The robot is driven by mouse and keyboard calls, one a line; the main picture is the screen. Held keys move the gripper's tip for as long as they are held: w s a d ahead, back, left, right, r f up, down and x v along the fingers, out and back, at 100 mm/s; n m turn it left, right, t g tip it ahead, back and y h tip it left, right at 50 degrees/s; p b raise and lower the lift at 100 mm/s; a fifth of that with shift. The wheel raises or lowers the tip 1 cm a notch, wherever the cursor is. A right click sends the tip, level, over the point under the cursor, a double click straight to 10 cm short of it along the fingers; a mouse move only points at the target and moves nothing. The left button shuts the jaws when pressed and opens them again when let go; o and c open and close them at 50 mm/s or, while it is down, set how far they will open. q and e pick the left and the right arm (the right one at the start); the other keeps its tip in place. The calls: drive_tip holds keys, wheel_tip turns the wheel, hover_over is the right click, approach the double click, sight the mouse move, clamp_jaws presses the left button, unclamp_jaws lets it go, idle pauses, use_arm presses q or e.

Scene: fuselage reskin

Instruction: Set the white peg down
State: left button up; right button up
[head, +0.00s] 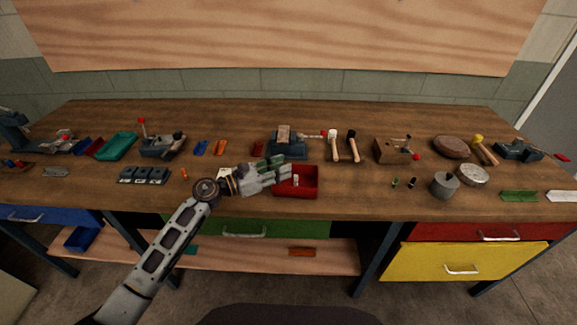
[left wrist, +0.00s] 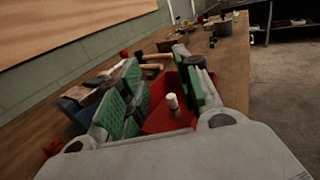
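A small white peg (left wrist: 173,103) stands roughly upright in the red bin (left wrist: 158,122), between my left gripper's fingers in the left wrist view. It shows in the head view as a small pale shape (head: 296,180) in the red bin (head: 310,191). My left gripper (head: 285,171) reaches over the bin's left side. Its green-padded fingers (left wrist: 166,88) are spread wide, with gaps between them and the peg. The peg's lower end is hard to make out. My right gripper is not in view.
A blue-grey vise (head: 289,150) stands just behind the bin. Two mallets (head: 344,147) lie behind it to the right. A wooden block (head: 392,151) and a grey cylinder (head: 444,185) are farther right.

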use_arm(q)
drive_tip(key=v, duration=0.6)
drive_tip(key=shift+b, duration=0.4)
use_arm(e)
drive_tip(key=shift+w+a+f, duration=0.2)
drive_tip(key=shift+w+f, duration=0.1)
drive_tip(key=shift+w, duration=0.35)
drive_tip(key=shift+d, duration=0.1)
